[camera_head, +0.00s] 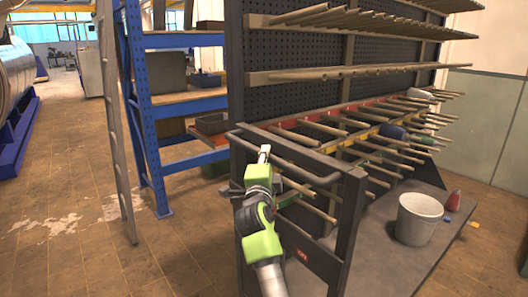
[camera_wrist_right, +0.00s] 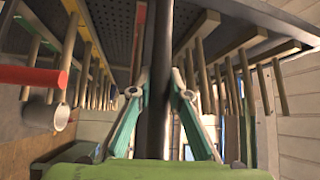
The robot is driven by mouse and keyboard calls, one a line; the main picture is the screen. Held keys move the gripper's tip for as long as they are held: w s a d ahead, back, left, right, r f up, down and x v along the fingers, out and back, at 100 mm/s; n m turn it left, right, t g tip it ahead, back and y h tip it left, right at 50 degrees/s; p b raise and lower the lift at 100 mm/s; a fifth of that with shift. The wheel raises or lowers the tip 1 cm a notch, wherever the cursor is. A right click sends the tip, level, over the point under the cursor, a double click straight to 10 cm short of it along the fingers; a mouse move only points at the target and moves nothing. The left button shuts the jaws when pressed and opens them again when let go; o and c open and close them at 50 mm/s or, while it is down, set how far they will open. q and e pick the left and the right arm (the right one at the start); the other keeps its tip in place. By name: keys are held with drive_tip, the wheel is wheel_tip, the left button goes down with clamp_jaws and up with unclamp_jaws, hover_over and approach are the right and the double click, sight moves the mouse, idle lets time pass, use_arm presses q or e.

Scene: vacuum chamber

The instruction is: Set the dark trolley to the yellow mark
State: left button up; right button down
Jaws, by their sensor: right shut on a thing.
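The dark trolley (camera_head: 348,215) is a tall dark rack with a perforated back panel, rows of wooden pegs and a low base shelf. It stands in the middle and right of the head view. My right gripper (camera_head: 264,156) is at the dark tubular handle (camera_head: 310,162) on the trolley's near end. In the right wrist view, the teal fingers of my right gripper (camera_wrist_right: 158,93) close from both sides on a dark bar (camera_wrist_right: 156,60). My left gripper is not in view.
A white bucket (camera_head: 419,219) and a red object (camera_head: 453,201) stand on the trolley's base. A ladder (camera_head: 117,130) and blue shelving (camera_head: 150,100) stand close to its left. Tiled floor (camera_head: 70,190) is open at the left. A pale wall (camera_head: 490,120) is at the right.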

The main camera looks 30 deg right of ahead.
drive_tip(key=shift+d+r, duration=0.25)
drive_tip(key=shift+d, duration=0.3)
drive_tip(key=c, duration=2.2)
unclamp_jaws()
drive_tip(key=shift+d, duration=0.1)
drive_tip(key=o, duration=0.3)
drive_tip(key=shift+w+f, duration=0.15)
drive_tip(key=shift+f, duration=0.05)
drive_tip(key=shift+s+a+f, duration=0.15)
drive_tip(key=shift+s+a, duration=0.2)
drive_tip(key=shift+a, duration=0.1)
drive_tip(key=v, duration=1.1)
